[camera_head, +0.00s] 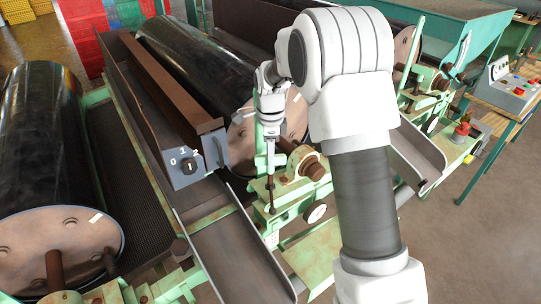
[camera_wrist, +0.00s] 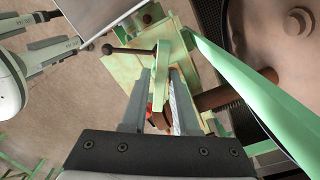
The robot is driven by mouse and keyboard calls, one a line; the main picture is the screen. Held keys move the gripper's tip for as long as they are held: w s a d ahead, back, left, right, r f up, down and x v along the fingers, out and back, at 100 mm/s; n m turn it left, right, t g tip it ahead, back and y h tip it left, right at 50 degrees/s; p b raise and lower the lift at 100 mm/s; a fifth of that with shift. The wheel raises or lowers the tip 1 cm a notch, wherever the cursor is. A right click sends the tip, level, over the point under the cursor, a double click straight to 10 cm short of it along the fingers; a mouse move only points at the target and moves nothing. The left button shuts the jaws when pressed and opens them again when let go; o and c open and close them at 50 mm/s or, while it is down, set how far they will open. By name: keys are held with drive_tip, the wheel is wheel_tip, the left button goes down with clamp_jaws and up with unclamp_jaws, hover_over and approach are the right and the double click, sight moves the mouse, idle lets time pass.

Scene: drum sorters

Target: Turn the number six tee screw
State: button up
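A dark tee screw handle (camera_wrist: 130,49) with a ball end shows in the wrist view, next to the top of a pale green bracket (camera_wrist: 160,84). What looks like the same handle (camera_head: 271,190) shows below my gripper in the head view. No number six is readable on it. My gripper (camera_wrist: 162,72) has its two grey fingers apart. The green bracket shows in the gap between them; whether it lies between or beyond the fingertips I cannot tell. The fingers are not closed on the handle. In the head view my gripper (camera_head: 269,140) points down beside the drum end, and my arm hides part of the machine.
A dark drum (camera_head: 190,65) stands close beside my gripper. A metal chute (camera_head: 235,255) lies at front left, another (camera_head: 415,155) to the right. A box marked 0, 1, 2 (camera_head: 190,163) is at left. A control box (camera_head: 512,85) stands at far right. Open floor lies at lower right.

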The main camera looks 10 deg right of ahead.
clamp_jaws()
drive_tip(key=shift+n, duration=0.3)
